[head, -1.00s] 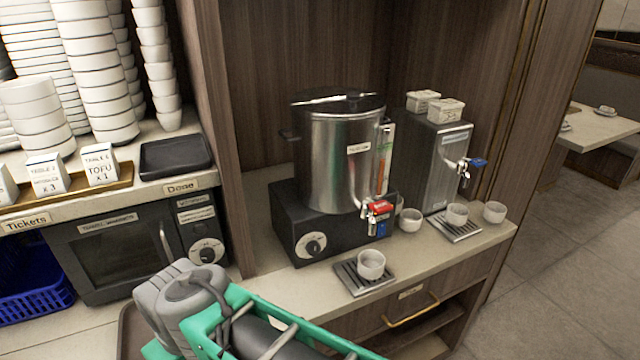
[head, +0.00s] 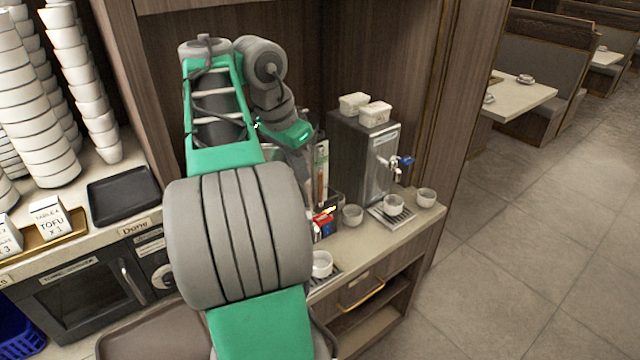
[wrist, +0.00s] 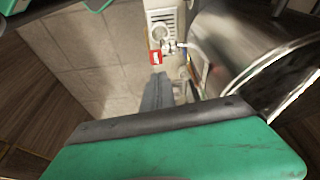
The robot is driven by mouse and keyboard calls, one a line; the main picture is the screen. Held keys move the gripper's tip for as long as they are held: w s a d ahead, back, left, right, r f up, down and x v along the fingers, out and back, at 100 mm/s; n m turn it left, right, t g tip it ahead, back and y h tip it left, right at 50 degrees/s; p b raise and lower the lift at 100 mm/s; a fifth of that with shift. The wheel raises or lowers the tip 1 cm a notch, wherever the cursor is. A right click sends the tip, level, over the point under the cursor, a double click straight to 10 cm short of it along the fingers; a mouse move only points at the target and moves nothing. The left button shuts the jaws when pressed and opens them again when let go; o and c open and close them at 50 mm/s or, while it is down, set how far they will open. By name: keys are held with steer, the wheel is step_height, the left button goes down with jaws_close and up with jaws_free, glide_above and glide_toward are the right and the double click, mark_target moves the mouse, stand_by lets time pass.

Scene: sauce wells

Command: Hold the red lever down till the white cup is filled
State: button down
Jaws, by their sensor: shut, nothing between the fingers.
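The red lever (head: 324,215) is on the tap of the steel urn, mostly hidden behind my arm in the head view. In the wrist view the red lever (wrist: 155,57) lies just past my fingertips. The white cup (head: 321,264) stands on a drip tray (head: 333,280) below the tap, partly covered by my arm. From above, the cup (wrist: 160,33) shows beyond the lever; its fill cannot be told. My gripper (wrist: 158,78) points down close to the lever, shut and empty. Contact with the lever cannot be told.
The steel urn (wrist: 240,45) is close beside my gripper. A second dispenser (head: 365,150) with a blue lever (head: 405,161) stands to the right, with several cups near it. A microwave (head: 90,285) and stacked bowls are at left. Open floor lies right.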

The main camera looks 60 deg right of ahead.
steer(key=shift+s+d+r+m, duration=0.4)
steer(key=shift+s+r+m, duration=0.05)
steer(key=shift+s+m, duration=0.25)
steer(key=shift+f, duration=0.1)
steer(key=b, duration=0.9)
glide_toward(323, 217)
steer(key=x, duration=0.5)
steer(key=shift+s+d+f, duration=0.1)
steer(key=shift+d, duration=0.05)
steer(key=shift+f+b, duration=0.3)
steer(key=shift+f, duration=0.35)
